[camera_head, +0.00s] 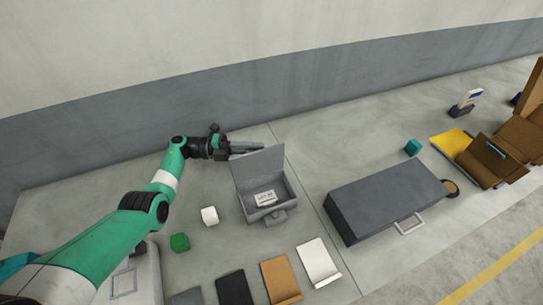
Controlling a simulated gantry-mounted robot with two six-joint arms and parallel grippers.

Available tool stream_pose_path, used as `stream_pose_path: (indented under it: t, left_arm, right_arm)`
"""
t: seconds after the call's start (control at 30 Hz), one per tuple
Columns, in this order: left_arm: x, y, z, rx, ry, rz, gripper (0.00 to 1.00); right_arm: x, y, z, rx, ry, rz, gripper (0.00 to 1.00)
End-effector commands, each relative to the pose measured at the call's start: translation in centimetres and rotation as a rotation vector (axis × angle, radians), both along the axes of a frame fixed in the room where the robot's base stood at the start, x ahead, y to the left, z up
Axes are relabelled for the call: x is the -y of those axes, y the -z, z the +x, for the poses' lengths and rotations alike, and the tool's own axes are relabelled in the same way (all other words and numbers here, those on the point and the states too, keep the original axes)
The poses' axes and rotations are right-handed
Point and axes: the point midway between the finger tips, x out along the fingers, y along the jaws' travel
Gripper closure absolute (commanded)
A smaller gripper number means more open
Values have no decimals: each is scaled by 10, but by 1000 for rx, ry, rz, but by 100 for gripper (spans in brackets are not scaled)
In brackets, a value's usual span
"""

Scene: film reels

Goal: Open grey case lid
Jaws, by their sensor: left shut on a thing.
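The small grey case (287,199) stands on the floor near the middle. Its lid (259,170) is raised and stands steeply at the back of the case. A white label or card (265,197) with dark writing shows inside. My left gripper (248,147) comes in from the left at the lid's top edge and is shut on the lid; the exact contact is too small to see. A latch or handle part (275,217) shows at the case's front. My right gripper is not in view.
A large dark grey case (388,195) with a handle lies shut to the right. White (209,215) and green (179,242) cubes lie to the left. Several flat coloured pieces, including an orange one (281,279), lie in front. A teal cube (412,147) and yellow piece (453,142) are farther right.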

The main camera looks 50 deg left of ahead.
Motion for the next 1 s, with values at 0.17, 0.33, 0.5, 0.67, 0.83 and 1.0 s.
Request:
stream_pose_path:
  t: [0.17,0.33,0.5,0.67,0.83,1.0]
  left_arm:
    - [-7,0,-5,-5,-10,-22,100]
    - [-8,0,-5,-6,-11,-24,100]
    - [-8,0,-5,-5,-12,-23,100]
    - [-8,0,-5,-6,-12,-22,58]
    - [-8,1,-5,-7,-12,-22,55]
    - [-10,1,-7,-7,-13,-22,55]
  right_arm:
    - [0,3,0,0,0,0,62]
    - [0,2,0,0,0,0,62]
    - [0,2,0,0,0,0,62]
    - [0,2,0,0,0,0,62]
    - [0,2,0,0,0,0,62]
    - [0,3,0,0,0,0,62]
